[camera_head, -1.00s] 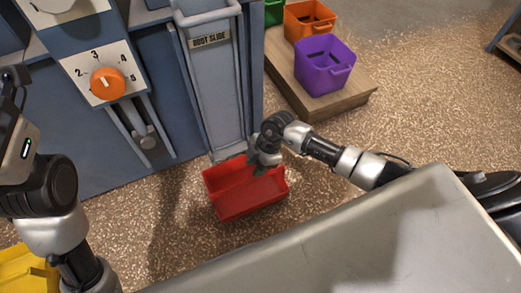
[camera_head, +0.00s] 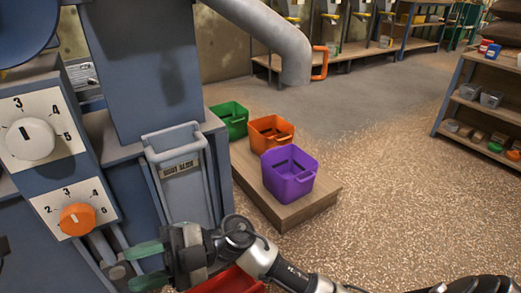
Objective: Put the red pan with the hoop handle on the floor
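The red pan (camera_head: 232,281) shows at the bottom edge, partly hidden behind my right arm and cut off by the frame. Its hoop handle and what lies under it cannot be seen. My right gripper (camera_head: 147,265) is raised in front of the machine, left of the pan. Its two green fingertips are apart with nothing between them. My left gripper is out of the picture.
The blue machine with dials (camera_head: 77,220) and a grey slide (camera_head: 183,175) stands at left. Green (camera_head: 230,120), orange (camera_head: 270,133) and purple (camera_head: 289,174) bins stand on a wooden platform (camera_head: 310,205). Shelves (camera_head: 480,110) are far right. The speckled floor between is open.

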